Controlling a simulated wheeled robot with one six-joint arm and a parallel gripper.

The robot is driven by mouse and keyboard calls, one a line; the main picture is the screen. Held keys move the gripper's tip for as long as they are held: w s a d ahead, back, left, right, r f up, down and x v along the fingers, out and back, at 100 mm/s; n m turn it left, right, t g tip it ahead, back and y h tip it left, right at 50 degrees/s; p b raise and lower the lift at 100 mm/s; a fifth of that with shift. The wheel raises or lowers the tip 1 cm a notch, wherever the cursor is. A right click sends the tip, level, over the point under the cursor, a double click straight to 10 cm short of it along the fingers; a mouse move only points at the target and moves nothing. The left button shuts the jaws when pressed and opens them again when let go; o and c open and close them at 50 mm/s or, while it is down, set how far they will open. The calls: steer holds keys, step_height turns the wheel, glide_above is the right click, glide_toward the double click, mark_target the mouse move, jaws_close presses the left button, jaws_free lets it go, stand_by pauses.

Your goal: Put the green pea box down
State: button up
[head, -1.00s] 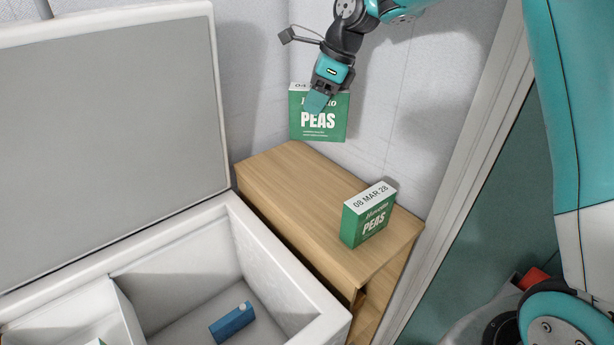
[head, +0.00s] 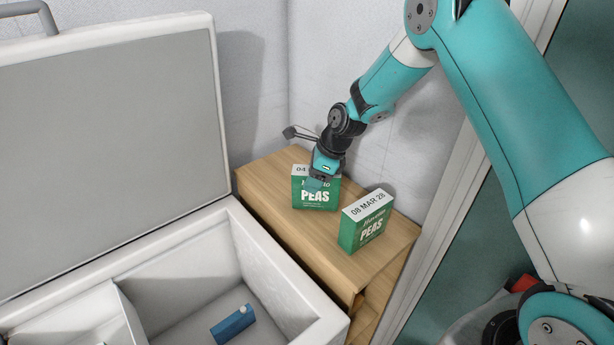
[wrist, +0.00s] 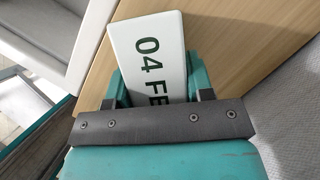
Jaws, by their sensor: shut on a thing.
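A green pea box (head: 314,196) with a white top is upright at the back of the wooden cabinet top (head: 272,212). My gripper (head: 318,183) is shut on its upper part from above. In the wrist view the box's white top (wrist: 150,45), printed "04 FE", sits between my two fingers (wrist: 158,88). The box's base is at or very near the wood; I cannot tell whether it touches. A second green pea box (head: 366,224), marked "08 MAR 28", stands upright to the right and nearer, apart from the held one.
A white chest (head: 277,262) with its grey-lined lid (head: 105,140) raised stands at the left. A blue carton (head: 232,324) lies inside it. Walls rise close behind the cabinet. Bare wood lies in front of and left of the held box.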

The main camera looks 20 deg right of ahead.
steer(key=shift+f, duration=0.15)
steer(key=o, duration=1.1)
steer(key=b+v, duration=0.2)
steer(key=v, duration=0.9)
steer(key=shift+d+r, duration=0.15)
steer(key=shift+r, duration=0.15)
steer(key=shift+s+r, duration=0.1)
steer(key=shift+r, duration=0.2)
steer(key=s+a+r+n, duration=0.4)
steer(key=s+n, duration=0.4)
steer(key=s+a+r+n, duration=0.3)
steer(key=s+r+n, duration=0.1)
steer(key=s+n, duration=0.35)
steer(key=s+a+r+n+g, duration=0.1)
steer(key=s+n, duration=1.3)
steer(key=s, duration=0.3)
steer(key=shift+a+g, duration=0.15)
steer(key=shift+g, duration=0.25)
